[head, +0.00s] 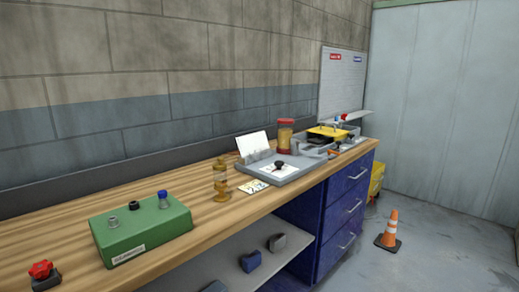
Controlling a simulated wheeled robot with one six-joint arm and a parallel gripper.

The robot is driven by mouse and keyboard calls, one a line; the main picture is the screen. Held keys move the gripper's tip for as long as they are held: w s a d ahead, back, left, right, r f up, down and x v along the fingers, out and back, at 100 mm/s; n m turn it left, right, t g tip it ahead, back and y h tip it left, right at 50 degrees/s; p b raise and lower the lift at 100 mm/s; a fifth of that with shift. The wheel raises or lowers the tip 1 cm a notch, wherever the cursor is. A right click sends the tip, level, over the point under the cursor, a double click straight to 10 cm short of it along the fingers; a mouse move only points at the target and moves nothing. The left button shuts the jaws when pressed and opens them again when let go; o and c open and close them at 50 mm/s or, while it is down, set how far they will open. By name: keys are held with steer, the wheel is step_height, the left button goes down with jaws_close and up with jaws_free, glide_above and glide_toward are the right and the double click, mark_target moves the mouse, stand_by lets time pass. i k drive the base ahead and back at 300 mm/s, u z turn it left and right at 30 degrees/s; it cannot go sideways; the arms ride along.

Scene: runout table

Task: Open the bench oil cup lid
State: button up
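A small amber cup with brass-coloured fittings (221,181), which looks like the bench oil cup, stands upright on the wooden bench (60,238) near its front edge. Its top is too small to tell whether a lid is open or shut. A larger clear container with a red top and base and yellow contents (285,136) stands farther back, by the grey tray. My gripper is not in view.
A green box (140,230) with several knobs or fittings on top sits left of the cup. A red knob (41,270) is at the near left. A grey tray (296,175) with a white card lies right of the cup. Blue drawers (345,200) and an orange cone (390,230) stand at right.

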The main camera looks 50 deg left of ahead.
mark_target(219, 164)
steer(key=i, duration=2.45)
steer(key=u, duration=3.8)
steer(key=i, duration=0.5)
steer(key=z, duration=0.1)
